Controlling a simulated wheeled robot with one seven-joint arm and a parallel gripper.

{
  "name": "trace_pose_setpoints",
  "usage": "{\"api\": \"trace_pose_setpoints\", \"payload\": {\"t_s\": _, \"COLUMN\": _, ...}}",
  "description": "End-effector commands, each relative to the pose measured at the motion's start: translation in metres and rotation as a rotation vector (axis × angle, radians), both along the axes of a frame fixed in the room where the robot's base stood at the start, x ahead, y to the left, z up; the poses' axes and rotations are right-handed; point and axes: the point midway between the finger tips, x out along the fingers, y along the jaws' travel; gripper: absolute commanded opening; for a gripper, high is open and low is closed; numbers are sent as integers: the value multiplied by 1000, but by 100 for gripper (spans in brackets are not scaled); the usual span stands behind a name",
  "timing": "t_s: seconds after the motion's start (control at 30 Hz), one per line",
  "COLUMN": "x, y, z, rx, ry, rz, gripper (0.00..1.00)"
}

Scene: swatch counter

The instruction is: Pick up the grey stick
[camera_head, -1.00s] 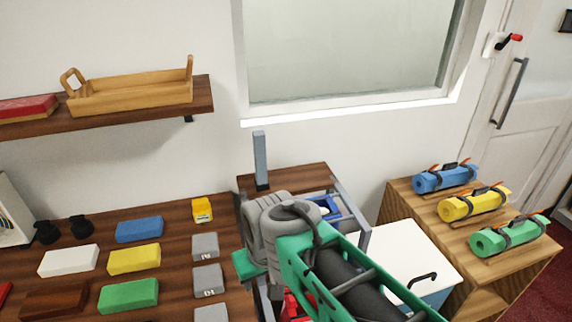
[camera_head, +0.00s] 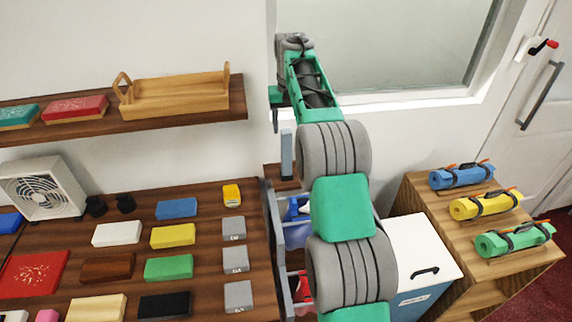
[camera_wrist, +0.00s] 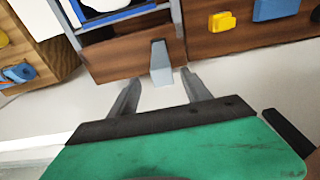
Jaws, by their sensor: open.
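The grey stick (camera_head: 287,154) stands upright on a small dark wooden shelf top (camera_head: 278,172) near the wall, partly hidden by my arm in the head view. In the wrist view the grey stick (camera_wrist: 161,64) shows beyond the fingertips, roughly midway between them. My gripper (camera_wrist: 161,84) is open and empty, with a finger on each side of the line to the stick. In the head view my gripper (camera_head: 276,112) is above the stick, near the window's left edge, its fingers pointing down. The fingers appear apart from the stick.
A wooden tray (camera_head: 177,98) sits on the wall shelf (camera_head: 240,107) to the left. Coloured blocks, a yellow object (camera_head: 232,194) and grey blocks (camera_head: 234,230) lie on the counter. Blue bins (camera_head: 297,235) sit below the stick's shelf. A wooden cabinet (camera_head: 420,190) with rolled mats stands right.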

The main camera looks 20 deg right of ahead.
Motion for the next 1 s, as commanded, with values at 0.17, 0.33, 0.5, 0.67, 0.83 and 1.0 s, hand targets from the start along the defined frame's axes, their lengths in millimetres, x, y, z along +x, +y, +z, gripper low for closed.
{"api": "trace_pose_setpoints", "payload": {"t_s": 0.17, "x": 2, "y": 3, "z": -26, "rx": 1, "ry": 4, "rz": 1, "gripper": 56}}
{"api": "trace_pose_setpoints", "payload": {"t_s": 0.33, "x": 5, "y": 2, "z": -51, "rx": 0, "ry": 0, "rz": 1, "gripper": 56}}
{"api": "trace_pose_setpoints", "payload": {"t_s": 0.5, "x": 6, "y": 3, "z": -54, "rx": -1, "ry": -2, "rz": 1, "gripper": 56}}
{"api": "trace_pose_setpoints", "payload": {"t_s": 0.67, "x": 6, "y": 3, "z": -54, "rx": -1, "ry": -2, "rz": 1, "gripper": 47}}
{"api": "trace_pose_setpoints", "payload": {"t_s": 0.83, "x": 6, "y": 2, "z": -54, "rx": -1, "ry": -2, "rz": 1, "gripper": 33}}
{"api": "trace_pose_setpoints", "payload": {"t_s": 1.0, "x": 6, "y": 2, "z": -54, "rx": -1, "ry": -2, "rz": 1, "gripper": 20}}
